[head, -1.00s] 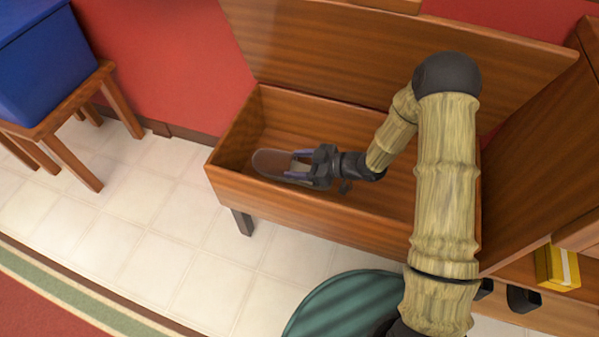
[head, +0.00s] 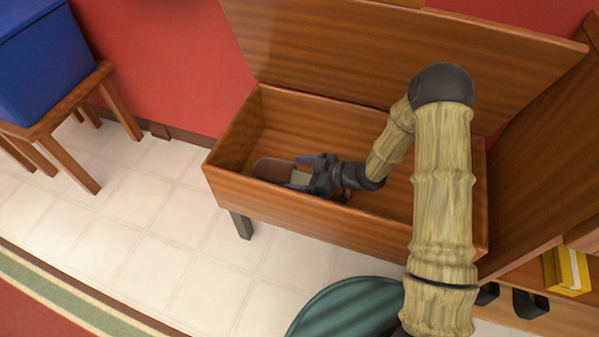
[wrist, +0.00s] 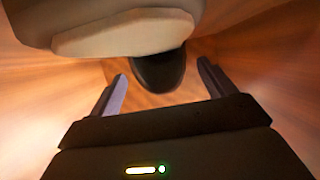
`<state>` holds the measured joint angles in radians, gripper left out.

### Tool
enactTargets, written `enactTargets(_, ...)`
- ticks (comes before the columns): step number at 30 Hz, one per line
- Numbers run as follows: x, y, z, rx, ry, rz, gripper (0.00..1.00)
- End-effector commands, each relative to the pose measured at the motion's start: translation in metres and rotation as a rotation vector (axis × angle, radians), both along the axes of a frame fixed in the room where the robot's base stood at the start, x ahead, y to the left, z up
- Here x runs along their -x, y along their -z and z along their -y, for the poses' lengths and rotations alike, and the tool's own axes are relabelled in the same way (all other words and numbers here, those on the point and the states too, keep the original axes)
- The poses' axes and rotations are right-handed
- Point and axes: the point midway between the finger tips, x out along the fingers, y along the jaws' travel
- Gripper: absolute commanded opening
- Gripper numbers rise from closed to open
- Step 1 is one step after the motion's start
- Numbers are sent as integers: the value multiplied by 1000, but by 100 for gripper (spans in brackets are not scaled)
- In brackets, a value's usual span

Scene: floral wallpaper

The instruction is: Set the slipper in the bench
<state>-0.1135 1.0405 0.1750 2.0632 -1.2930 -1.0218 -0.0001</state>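The bench (head: 300,222) stands with its lid raised, and its wooden box is open at the top. The slipper (head: 272,169), brown with a paler part, is inside the box near its left end, below the rim. My gripper (head: 298,173) is inside the box, just right of the slipper. A pale rounded part of the slipper (wrist: 125,36) and a dark rounded end show above and beyond the fingers. Whether a finger touches it is unclear.
The raised lid (head: 400,60) stands behind the box. A blue box (head: 45,60) sits on a wooden stool (head: 60,120) at left. A shelf with a yellow item (head: 567,270) is at right. A teal round object (head: 345,308) is at the front.

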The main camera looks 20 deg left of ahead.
Motion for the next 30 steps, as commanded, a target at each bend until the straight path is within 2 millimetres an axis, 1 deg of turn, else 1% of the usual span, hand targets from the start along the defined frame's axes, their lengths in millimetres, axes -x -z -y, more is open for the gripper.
enactTargets(5,0,-2,0,0,0,0,82)
enactTargets(8,0,-5,6,1,2,0,82)
enactTargets(10,0,-9,13,1,3,0,82)
enactTargets(14,2,-19,32,0,4,-2,82)
enactTargets(24,7,-43,93,1,3,0,82)
enactTargets(27,8,-47,104,0,1,-1,82)
enactTargets(30,9,-48,110,-1,0,-1,82)
